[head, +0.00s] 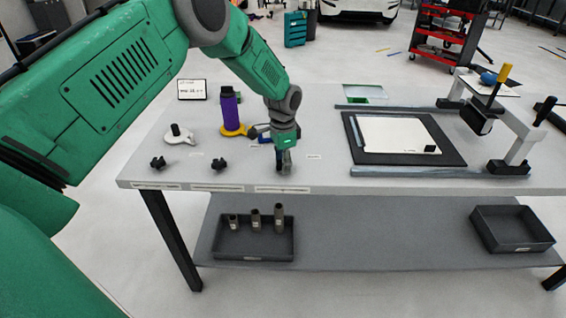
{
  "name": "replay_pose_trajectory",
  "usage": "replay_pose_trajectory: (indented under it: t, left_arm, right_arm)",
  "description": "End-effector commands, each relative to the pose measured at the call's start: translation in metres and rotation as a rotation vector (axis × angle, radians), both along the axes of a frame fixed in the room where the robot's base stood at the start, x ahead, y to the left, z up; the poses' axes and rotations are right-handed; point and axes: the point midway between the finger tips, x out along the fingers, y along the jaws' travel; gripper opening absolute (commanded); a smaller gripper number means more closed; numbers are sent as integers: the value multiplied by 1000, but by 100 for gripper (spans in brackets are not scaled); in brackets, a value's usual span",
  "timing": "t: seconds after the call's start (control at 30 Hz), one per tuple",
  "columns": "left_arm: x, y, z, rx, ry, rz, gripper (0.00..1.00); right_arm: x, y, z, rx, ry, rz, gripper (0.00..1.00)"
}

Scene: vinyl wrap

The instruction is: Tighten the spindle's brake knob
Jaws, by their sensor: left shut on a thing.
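A purple roll (231,110) stands upright on a yellow base (233,131) at the table's left-middle; I take this for the loaded spindle. A white base with a short black post (178,134) stands to its left, without a roll. Two black knobs lie near the front edge, one at the left (158,162) and one further right (218,164). My left gripper (284,166) points down at the front edge, right of these knobs and of the purple roll. It is shut on a small dark thing, probably a knob, mostly hidden by the fingers. My right gripper is not in view.
A black mat with a white sheet (395,136) lies between rails on the right, beside a frame with a yellow-topped handle (500,80). A small sign (192,90) stands at the back left. The lower shelf holds a bin of cylinders (226,240) and an empty bin (512,230).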

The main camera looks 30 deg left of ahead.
Motion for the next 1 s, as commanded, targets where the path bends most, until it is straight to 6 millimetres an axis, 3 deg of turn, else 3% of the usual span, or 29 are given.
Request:
replay_pose_trajectory:
  t: [0.13, 0.17, 0.2, 0.23, 0.63, 1.0]
  left_arm:
    - [5, 0, 3, 1, -16, 0, 9]
    - [5, 0, 3, 1, -16, 0, 42]
    - [5, 0, 3, 0, -16, 0, 56]
    - [5, 0, 3, 0, -15, 0, 58]
    - [1, 0, 9, 0, -8, 0, 58]
    - [4, 0, 81, 0, -10, 0, 58]
  right_arm:
    - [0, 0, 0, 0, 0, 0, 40]
    - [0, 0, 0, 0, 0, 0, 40]
    - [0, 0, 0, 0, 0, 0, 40]
    - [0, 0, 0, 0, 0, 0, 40]
    - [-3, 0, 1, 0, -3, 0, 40]
    - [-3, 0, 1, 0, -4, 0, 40]
